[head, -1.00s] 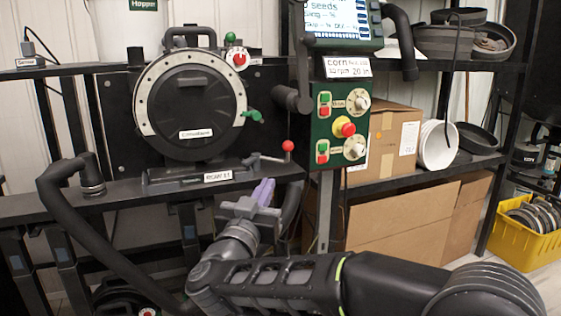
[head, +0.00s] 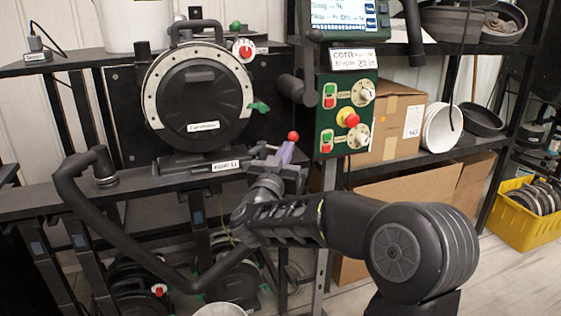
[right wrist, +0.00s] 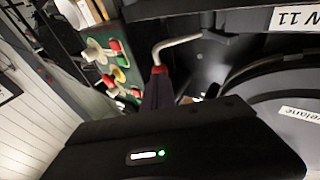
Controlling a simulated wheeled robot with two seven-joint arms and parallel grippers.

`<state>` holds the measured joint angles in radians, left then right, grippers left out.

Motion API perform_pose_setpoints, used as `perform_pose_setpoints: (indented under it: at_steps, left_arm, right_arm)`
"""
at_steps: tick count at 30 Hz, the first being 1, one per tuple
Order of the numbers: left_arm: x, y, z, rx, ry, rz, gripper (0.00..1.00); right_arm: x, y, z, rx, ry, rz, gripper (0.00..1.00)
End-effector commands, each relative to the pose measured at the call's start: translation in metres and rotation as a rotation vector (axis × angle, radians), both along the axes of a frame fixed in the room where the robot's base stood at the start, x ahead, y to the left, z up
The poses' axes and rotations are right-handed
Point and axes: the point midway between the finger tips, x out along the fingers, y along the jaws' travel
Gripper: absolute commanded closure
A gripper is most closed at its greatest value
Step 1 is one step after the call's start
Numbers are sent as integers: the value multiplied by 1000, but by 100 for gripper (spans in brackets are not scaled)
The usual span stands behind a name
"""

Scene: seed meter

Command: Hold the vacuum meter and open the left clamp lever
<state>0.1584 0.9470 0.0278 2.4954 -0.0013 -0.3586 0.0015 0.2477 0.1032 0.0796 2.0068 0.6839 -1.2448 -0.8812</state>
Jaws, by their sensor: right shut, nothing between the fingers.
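The vacuum meter (head: 198,98) is a round black unit with a light rim, upright on a black base on the rack. I cannot tell which lever is the left clamp lever. My right gripper (head: 286,154), with purple fingers, is shut and empty just below the red knob. In the right wrist view the fingertips (right wrist: 158,82) overlap the knob (right wrist: 158,70); contact is unclear. My left gripper is out of view.
A green control box (head: 345,112) with buttons and dials stands just right of the meter, with a black handle (head: 297,90) projecting beside it. A yellow crate (head: 525,212) is on the floor.

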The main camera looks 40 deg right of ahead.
Motion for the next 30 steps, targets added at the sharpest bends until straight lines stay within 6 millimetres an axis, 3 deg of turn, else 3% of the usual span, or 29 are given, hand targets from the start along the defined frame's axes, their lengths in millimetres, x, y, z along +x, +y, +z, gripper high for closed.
perform_pose_setpoints:
  at_steps: [6,20,30]
  left_arm:
    - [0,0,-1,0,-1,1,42]
    - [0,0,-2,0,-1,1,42]
    - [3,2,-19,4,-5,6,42]
  right_arm:
    - [9,-14,3,0,1,-1,100]
    - [9,-15,3,0,0,6,100]
    - [8,-30,1,-1,0,118,100]
